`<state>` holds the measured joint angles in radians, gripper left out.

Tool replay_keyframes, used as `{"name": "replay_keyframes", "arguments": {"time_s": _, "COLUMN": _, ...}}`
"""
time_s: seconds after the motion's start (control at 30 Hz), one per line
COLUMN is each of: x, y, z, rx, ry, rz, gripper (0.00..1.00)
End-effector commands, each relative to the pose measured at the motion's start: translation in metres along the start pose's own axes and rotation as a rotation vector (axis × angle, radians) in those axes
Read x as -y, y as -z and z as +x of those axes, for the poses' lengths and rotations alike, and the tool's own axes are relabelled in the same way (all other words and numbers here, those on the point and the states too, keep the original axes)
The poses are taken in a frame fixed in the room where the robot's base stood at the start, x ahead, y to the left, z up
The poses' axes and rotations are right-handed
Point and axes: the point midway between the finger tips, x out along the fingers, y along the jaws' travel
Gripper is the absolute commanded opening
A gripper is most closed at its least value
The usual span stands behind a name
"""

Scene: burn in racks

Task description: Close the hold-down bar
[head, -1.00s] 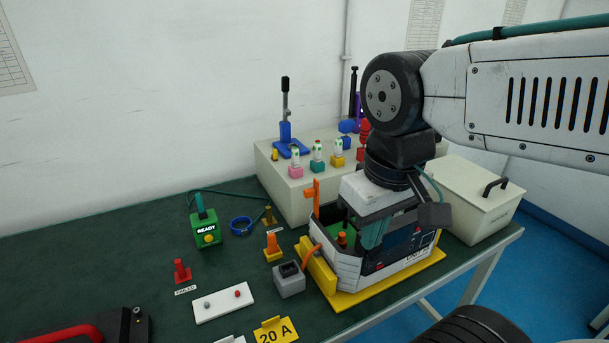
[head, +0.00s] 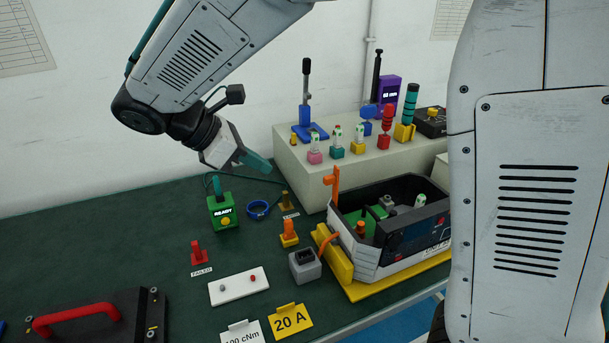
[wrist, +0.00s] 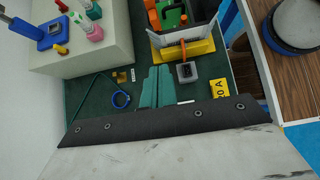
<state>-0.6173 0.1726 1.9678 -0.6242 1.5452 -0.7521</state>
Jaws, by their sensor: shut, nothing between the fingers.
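A white and black device with an open top (head: 385,262) sits on a yellow base plate (head: 392,281) at the right of the green bench. An orange upright bar (head: 333,185) stands at its back left corner; it looks like the raised hold-down bar, though I cannot be sure. A green part and small components show inside the device. My gripper (head: 258,163) is shut and empty, in the air left of the device and above the bench. In the wrist view its teal fingers (wrist: 157,85) lie together, with the device (wrist: 190,22) beyond them.
A green READY unit (head: 222,211) and a blue ring (head: 258,209) stand below my gripper. A grey socket block (head: 305,266) and orange plug (head: 289,233) stand left of the device. A pale raised shelf (head: 300,175) carries tools behind. My arm hides the right side.

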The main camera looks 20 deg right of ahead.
Motion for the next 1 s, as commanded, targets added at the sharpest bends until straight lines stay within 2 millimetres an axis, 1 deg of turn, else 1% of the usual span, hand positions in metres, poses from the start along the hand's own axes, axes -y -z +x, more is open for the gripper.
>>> {"name": "replay_keyframes", "arguments": {"time_s": 0.07, "x": -0.002, "y": 0.001, "z": 0.005, "rx": 0.006, "ry": -0.002, "rz": -0.009, "gripper": 0.0}}
{"name": "replay_keyframes", "arguments": {"time_s": 0.17, "x": -0.001, "y": 0.001, "z": 0.018, "rx": 0.007, "ry": 0.001, "rz": -0.008, "gripper": 0.0}}
{"name": "replay_keyframes", "arguments": {"time_s": 0.27, "x": -0.001, "y": 0.0, "z": 0.037, "rx": 0.006, "ry": 0.002, "rz": -0.007, "gripper": 0.0}}
{"name": "replay_keyframes", "arguments": {"time_s": 0.5, "x": -0.001, "y": 0.0, "z": 0.09, "rx": 0.006, "ry": 0.002, "rz": -0.006, "gripper": 0.0}}
{"name": "replay_keyframes", "arguments": {"time_s": 0.57, "x": -0.001, "y": 0.0, "z": 0.101, "rx": 0.004, "ry": 0.003, "rz": -0.006, "gripper": 0.0}}
{"name": "replay_keyframes", "arguments": {"time_s": 0.7, "x": -0.001, "y": -0.016, "z": 0.115, "rx": 0.002, "ry": 0.0, "rz": -0.003, "gripper": 0.0}}
{"name": "replay_keyframes", "arguments": {"time_s": 0.8, "x": -0.001, "y": -0.023, "z": 0.122, "rx": 0.003, "ry": 0.0, "rz": -0.003, "gripper": 0.0}}
{"name": "replay_keyframes", "arguments": {"time_s": 1.0, "x": -0.001, "y": -0.028, "z": 0.127, "rx": 0.004, "ry": -0.001, "rz": -0.006, "gripper": 0.0}}
